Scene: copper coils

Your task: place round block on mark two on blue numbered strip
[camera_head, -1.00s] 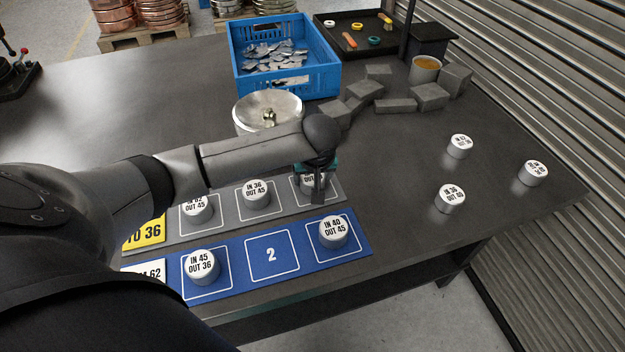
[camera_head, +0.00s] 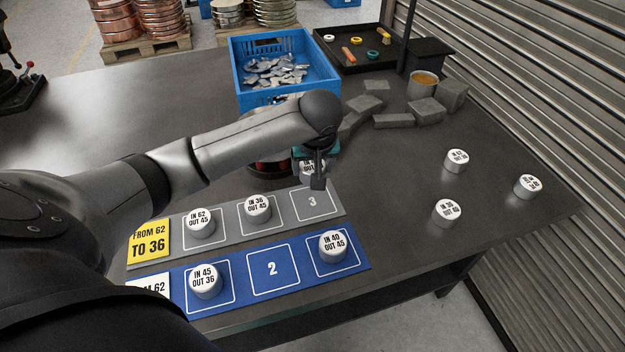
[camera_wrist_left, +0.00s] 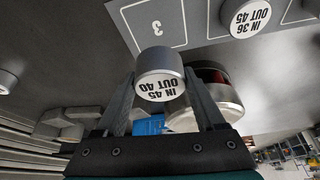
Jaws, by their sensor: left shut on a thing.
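My left gripper (camera_head: 317,178) is shut on a white round block labelled IN 45 OUT 40 (camera_wrist_left: 160,88), held raised near mark 3 of the grey strip (camera_head: 232,231). The blue numbered strip (camera_head: 313,281) lies in front. Its mark two (camera_head: 272,268) is an empty white square. An IN 45 OUT 36 block (camera_head: 205,281) stands on the square to its left. An IN 40 OUT 45 block (camera_head: 332,246) stands on the square to its right. My right gripper is not in view.
The grey strip holds an IN 62 block (camera_head: 200,223) and an IN 36 block (camera_head: 258,209). Several loose round blocks stand at the right, one at the table edge (camera_head: 528,186). A blue crate (camera_head: 290,97) and grey blocks (camera_head: 393,121) stand behind.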

